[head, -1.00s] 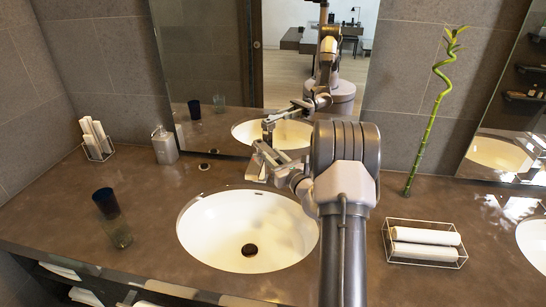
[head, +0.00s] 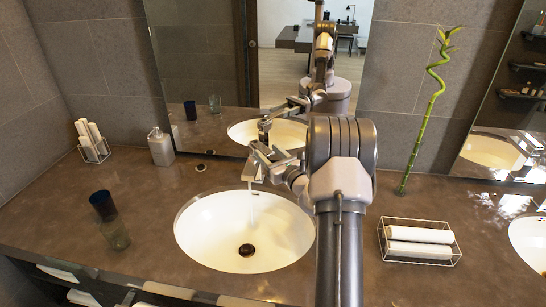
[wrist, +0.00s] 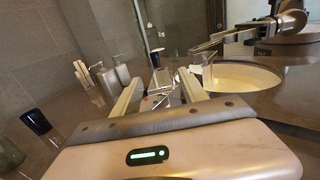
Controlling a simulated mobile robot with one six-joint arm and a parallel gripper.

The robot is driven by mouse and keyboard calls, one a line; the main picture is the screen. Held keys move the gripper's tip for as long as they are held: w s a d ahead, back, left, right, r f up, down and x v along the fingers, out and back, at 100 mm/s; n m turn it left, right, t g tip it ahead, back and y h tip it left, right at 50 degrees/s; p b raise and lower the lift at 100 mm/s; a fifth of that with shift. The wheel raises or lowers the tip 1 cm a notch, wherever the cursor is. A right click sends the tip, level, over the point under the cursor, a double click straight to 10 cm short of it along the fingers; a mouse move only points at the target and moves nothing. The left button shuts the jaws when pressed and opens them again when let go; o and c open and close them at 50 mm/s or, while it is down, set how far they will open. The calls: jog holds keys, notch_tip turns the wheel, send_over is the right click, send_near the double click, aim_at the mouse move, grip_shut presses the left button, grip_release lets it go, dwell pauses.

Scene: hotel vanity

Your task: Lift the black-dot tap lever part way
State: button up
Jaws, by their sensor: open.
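The tap (head: 251,173) stands at the back rim of the white basin (head: 200,247), and a thin stream of water falls from it. My gripper (head: 264,152) is at the top of the tap, over its lever, partly hiding it. In the wrist view my gripper (wrist: 160,93) is open, with its two pale fingers apart on either side of small metal tap parts. A small red mark shows there; I cannot make out a black dot. Whether a finger touches the lever is not clear.
A soap dispenser (head: 160,147) and a wire holder with rolled towels (head: 92,140) stand at the back left. Two glasses (head: 110,220) stand left of the basin. A towel rack (head: 420,242) and a bamboo stalk (head: 421,130) are on the right. The mirror is close behind the tap.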

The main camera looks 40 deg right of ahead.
jog(key=s+a+p, duration=0.1)
jog(key=s+a, duration=0.1)
jog(key=s, duration=1.5)
jog(key=shift+a, duration=0.4)
